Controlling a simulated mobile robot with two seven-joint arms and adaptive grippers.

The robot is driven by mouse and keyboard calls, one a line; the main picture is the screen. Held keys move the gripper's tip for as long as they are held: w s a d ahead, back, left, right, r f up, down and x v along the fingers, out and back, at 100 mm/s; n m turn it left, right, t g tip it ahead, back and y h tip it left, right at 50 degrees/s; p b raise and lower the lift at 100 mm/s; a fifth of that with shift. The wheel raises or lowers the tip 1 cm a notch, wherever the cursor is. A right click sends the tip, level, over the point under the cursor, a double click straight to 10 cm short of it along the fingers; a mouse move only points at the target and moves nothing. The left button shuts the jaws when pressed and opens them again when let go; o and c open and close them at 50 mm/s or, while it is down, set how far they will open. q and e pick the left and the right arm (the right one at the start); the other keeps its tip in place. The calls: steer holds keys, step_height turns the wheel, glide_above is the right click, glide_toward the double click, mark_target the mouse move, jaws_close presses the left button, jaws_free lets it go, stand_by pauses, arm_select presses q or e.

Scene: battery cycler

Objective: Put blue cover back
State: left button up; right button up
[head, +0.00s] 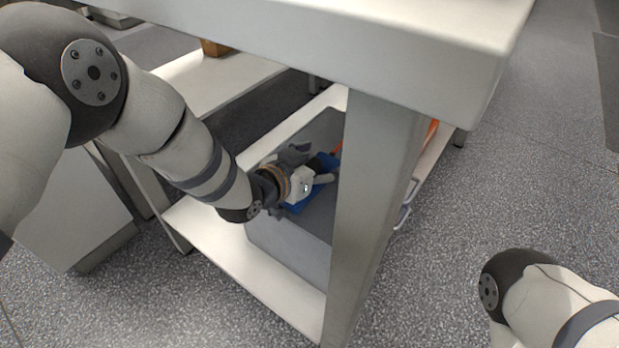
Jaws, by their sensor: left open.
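A blue piece (304,200), which looks like the blue cover, lies in or on the grey bin-like box (287,242) on the lower shelf of the white table. The table leg and my gripper hide part of it. My left arm reaches in under the table top, and my left gripper (325,175) is at the blue piece, with its fingers open over it. I cannot tell whether the fingers touch it. My right gripper is out of view; only part of my right arm shows at the lower right.
The white table top (330,45) overhangs my left arm. A thick table leg (372,215) stands just right of the gripper. Something orange (431,132) shows behind the leg. A white bench (210,85) is at the left. The speckled floor (520,170) at the right is clear.

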arm_select(q)
steer(key=c, duration=1.5)
steer(key=shift+o, duration=0.2)
steer(key=shift+r, duration=0.1)
steer(key=shift+r, duration=0.1)
